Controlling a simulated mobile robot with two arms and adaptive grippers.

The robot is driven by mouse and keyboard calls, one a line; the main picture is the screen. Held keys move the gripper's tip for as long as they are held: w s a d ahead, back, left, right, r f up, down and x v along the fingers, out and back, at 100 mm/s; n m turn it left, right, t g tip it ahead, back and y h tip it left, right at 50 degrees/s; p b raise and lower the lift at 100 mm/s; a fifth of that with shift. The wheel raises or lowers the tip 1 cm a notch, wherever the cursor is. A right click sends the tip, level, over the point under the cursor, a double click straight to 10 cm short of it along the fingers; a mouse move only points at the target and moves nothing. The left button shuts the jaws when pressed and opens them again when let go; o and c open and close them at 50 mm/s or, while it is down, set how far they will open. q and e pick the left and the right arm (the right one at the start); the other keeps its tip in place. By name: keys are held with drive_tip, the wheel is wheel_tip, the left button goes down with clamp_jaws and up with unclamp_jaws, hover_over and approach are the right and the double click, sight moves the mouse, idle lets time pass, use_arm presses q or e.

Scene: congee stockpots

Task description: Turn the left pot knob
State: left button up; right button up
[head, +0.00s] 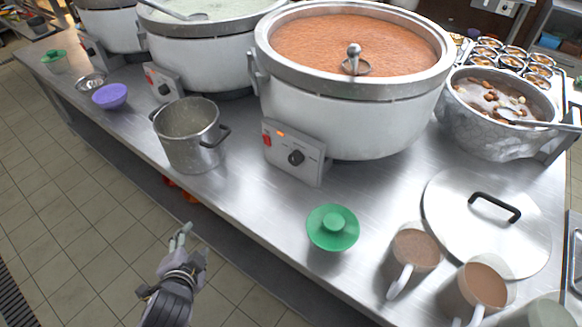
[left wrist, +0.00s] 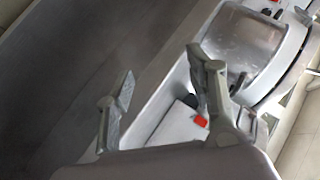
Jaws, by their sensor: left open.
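Large stockpots with front control boxes stand in a row in the head view. The nearest, holding orange-red congee, has a control box (head: 293,152) with a red switch and a black knob (head: 296,157). The pot to its left, holding pale green congee (head: 215,22), has a smaller box (head: 163,82) with a dark knob (head: 164,88). My left gripper (head: 185,238) is open and empty in front of the counter's edge, apart from both knobs. In the left wrist view its fingers (left wrist: 160,95) are spread, with a red switch (left wrist: 201,121) behind them. My right gripper is not in view.
A metal pot with black handles (head: 190,140) stands on the counter (head: 255,205) left of the nearest box. A purple bowl (head: 110,96) sits farther left.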

use_arm(q)
drive_tip(key=w+d+r+m+t+h, duration=0.2)
drive_tip(key=w+d+r+m+t, duration=0.15)
drive_tip(key=m, duration=0.25)
drive_tip(key=m+h, duration=0.9)
drive_tip(key=m, duration=0.6)
approach(294, 162)
drive_tip(key=shift+t, duration=0.35)
drive_tip(key=x, duration=0.3)
drive_tip(key=p+x, duration=0.1)
drive_tip(key=x, duration=0.1)
drive_tip(key=p+x, duration=0.1)
drive_tip(key=x, duration=0.2)
drive_tip(key=shift+w+d+f, duration=0.2)
drive_tip(key=shift+w+f, duration=0.1)
drive_tip(key=shift+f, duration=0.1)
drive_tip(key=shift+c, duration=0.5)
drive_tip(key=c, duration=1.1)
